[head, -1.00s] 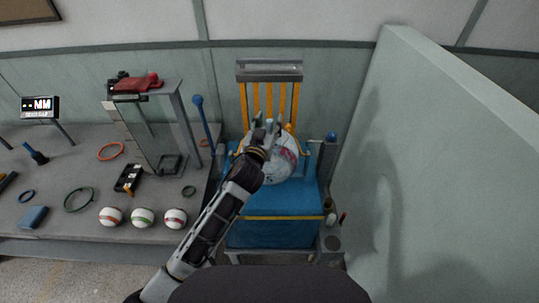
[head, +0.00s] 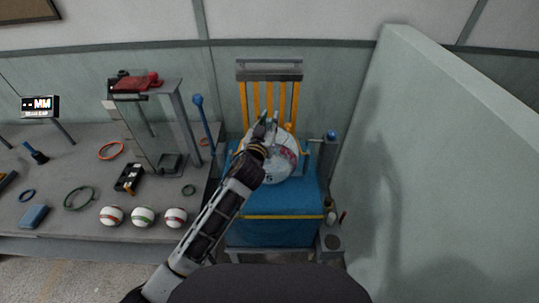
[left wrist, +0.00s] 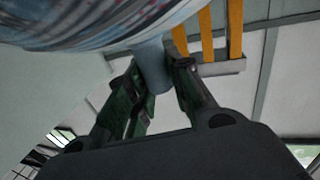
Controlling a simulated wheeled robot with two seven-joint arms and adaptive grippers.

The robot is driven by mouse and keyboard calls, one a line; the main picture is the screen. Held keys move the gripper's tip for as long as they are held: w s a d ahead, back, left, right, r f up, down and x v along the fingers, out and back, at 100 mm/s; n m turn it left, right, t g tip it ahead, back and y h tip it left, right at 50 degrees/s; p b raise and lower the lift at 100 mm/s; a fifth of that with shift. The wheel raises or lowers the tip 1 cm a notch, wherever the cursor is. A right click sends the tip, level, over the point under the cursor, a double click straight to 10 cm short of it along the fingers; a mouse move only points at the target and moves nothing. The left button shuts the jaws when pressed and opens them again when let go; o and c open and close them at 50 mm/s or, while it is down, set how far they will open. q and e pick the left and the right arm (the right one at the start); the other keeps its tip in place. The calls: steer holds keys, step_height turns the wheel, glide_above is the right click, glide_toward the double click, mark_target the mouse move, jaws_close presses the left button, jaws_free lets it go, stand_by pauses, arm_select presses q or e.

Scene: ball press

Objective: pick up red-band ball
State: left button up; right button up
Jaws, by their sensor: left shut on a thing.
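Three white balls with coloured bands stand in a row on the grey bench. The right one (head: 176,218) has a dark red band, the middle one (head: 143,217) a green band, and the left one (head: 111,216) an orange-red band. The peg's far end is hidden. My right gripper is out of view.
The blue press (head: 280,203) has a yellow-barred back and stands right of the bench (head: 75,235). A pale partition (head: 440,170) closes off the right side. Rings, a black tray (head: 129,178) and a grey frame (head: 178,108) are on the bench.

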arm_select(q)
steer(key=shift+r, duration=0.15)
jaws_close()
step_height(320, 180, up, 8)
steer(key=shift+r, duration=0.95)
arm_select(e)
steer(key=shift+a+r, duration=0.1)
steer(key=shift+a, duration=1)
